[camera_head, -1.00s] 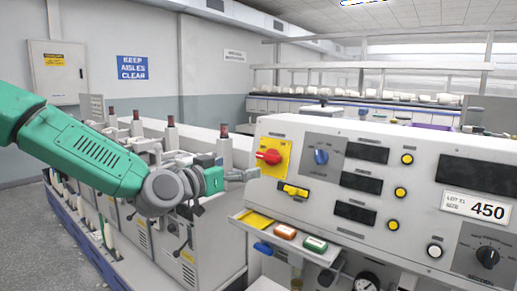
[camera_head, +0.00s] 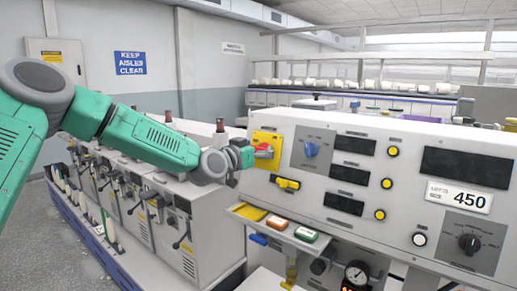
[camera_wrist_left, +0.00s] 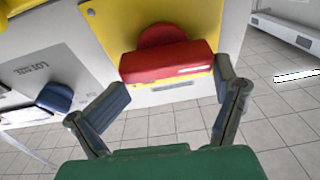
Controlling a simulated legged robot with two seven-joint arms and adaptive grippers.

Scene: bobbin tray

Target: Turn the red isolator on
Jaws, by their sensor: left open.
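The red isolator (camera_wrist_left: 168,62) is a red rotary handle on a yellow plate (camera_wrist_left: 112,22) at the left end of the grey control panel. In the head view the isolator (camera_head: 264,152) shows only in part, with my left gripper (camera_head: 254,155) in front of it. In the left wrist view my left gripper (camera_wrist_left: 165,100) is open, with its two fingers spread on either side of the red handle's near edge. I cannot tell whether either finger touches it. My right gripper is not in view.
The panel also carries a blue knob (camera_head: 311,150), a yellow switch (camera_head: 288,184), black displays, several yellow buttons and a black dial (camera_head: 469,243). Machines with bobbins stand at the left.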

